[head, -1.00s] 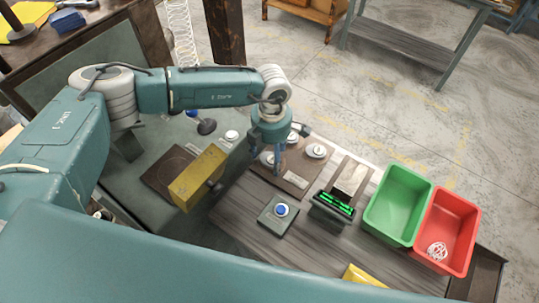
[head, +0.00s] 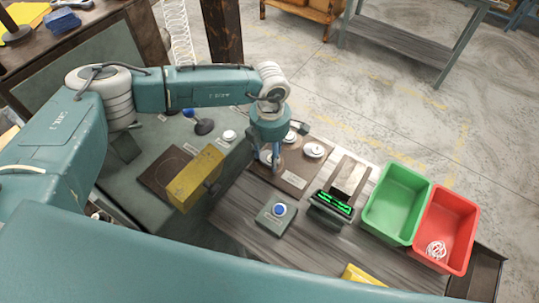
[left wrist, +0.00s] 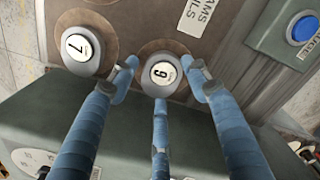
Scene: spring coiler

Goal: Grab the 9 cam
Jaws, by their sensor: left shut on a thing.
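The 9 cam (left wrist: 161,73) is a round pale disc with a black "9" on its white face, on a brown round spot of the board. My left gripper (left wrist: 160,75) has its blue fingers shut on it in the left wrist view. The cam appears still down at the board. In the head view my left gripper (head: 270,162) points down at the left part of the brown board (head: 290,186), and its fingers partly hide the cam (head: 264,158). The 7 cam (left wrist: 80,50) sits to the left in the wrist view, apart from the fingers. My right gripper is not in view.
Another pale cam (head: 314,150) lies on the board's right. A blue button box (head: 280,211), a device with a green display (head: 333,203), a green bin (head: 398,203) and a red bin (head: 446,228) stand nearby. A yellow block (head: 196,178) is left of the gripper.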

